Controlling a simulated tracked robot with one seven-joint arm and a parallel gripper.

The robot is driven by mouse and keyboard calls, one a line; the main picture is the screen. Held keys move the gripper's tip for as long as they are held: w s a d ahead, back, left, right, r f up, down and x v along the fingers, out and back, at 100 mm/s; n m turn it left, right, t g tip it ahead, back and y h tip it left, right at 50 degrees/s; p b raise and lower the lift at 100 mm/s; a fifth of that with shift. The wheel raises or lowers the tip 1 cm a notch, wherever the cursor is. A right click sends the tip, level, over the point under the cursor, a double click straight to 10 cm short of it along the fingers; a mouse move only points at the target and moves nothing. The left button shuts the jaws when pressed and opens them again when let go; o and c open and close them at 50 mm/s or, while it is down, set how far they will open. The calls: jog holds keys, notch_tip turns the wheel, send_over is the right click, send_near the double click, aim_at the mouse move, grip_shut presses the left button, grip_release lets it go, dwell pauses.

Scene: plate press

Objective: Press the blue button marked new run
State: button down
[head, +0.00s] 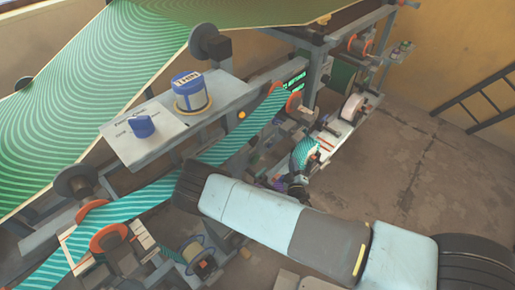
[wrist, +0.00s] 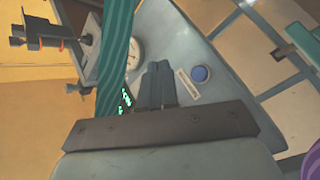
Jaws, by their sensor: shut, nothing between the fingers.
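In the wrist view, a round blue button (wrist: 201,74) sits on a grey panel (wrist: 185,40). A small white label (wrist: 188,84) lies beside it, its text too small to read. My gripper (wrist: 160,66) is shut and empty. Its dark fingers point at the panel, a little left of the button and apart from it in the picture. I cannot tell how far the fingertips are from the panel. In the head view I cannot make out the button or the fingertips; my arm crosses the lower right.
A white gauge (wrist: 134,54), a green-lit display (wrist: 126,99) and a teal striped web (wrist: 115,50) lie left of the fingers. In the head view, a blue knob (head: 142,126) and a blue-topped dial (head: 191,91) stand on a panel. Open floor (head: 400,180) lies right.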

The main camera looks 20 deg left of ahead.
jog(key=shift+w+a, duration=0.1)
jog(key=shift+a, duration=0.05)
jog(key=w+a, duration=0.3)
jog(key=a, duration=0.4)
jog(key=shift+a, duration=0.4)
jog(key=shift+w, duration=0.1)
dwell(1.3)
jog(key=shift+w+a, duration=0.15)
jog(key=shift+a, duration=0.6)
dwell(1.7)
jog(key=shift+d, duration=0.15)
jog(key=shift+s+d, duration=0.3)
jog(key=shift+d, duration=0.3)
jog(key=d, duration=0.1)
jog(key=s+d, duration=0.1)
jog(key=d, duration=0.1)
jog(key=s+d, duration=0.1)
jog(key=shift+d, duration=0.35)
